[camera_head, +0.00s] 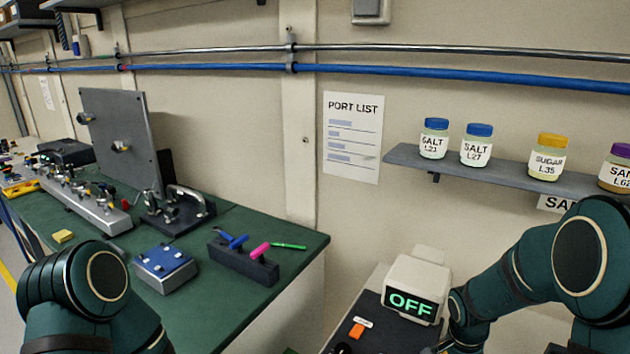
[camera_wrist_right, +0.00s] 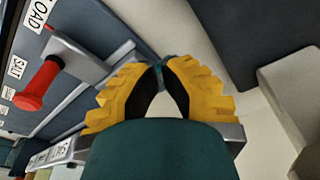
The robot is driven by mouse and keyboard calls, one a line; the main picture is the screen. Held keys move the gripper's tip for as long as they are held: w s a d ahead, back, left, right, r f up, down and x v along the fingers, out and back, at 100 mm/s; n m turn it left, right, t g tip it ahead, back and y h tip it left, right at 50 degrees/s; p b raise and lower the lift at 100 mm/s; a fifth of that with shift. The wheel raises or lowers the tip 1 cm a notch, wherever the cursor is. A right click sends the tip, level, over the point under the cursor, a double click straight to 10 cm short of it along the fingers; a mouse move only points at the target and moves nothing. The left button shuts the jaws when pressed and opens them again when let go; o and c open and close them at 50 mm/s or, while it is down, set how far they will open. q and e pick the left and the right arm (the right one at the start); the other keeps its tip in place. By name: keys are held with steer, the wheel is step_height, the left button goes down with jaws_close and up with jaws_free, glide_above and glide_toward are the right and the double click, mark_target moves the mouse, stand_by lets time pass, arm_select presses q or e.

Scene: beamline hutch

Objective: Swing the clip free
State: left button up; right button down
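A metal clamp with a bent bar handle (camera_head: 183,197) stands on a dark base on the green bench in the head view; I cannot tell if it is the clip. A red-handled metal lever (camera_wrist_right: 62,72) sits on a labelled blue-grey panel in the right wrist view, left of my right gripper (camera_wrist_right: 160,68) and apart from it. The right gripper's yellow fingers meet at the tips, with nothing clearly held. In the head view the right hand is mostly cut off by the bottom edge. My left arm enters at lower left; its gripper is out of view.
A white box reading OFF (camera_head: 409,289) stands by the right forearm. A wall shelf (camera_head: 400,153) holds several labelled jars. The bench (camera_head: 214,309) carries a blue block (camera_head: 164,268) and a dark holder with coloured handles (camera_head: 243,262). Its front corner is clear.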

steer(key=shift+s, duration=0.1)
steer(key=shift+s, duration=0.6)
steer(key=shift+d, duration=0.1)
steer(key=shift+s+d, duration=0.15)
steer(key=shift+s, duration=0.5)
steer(key=shift+s, duration=0.1)
steer(key=shift+s+d+p, duration=0.35)
steer(key=shift+s+d, duration=0.05)
steer(key=shift+s, duration=0.1)
stand_by(0.5)
steer(key=shift+s+d, duration=0.45)
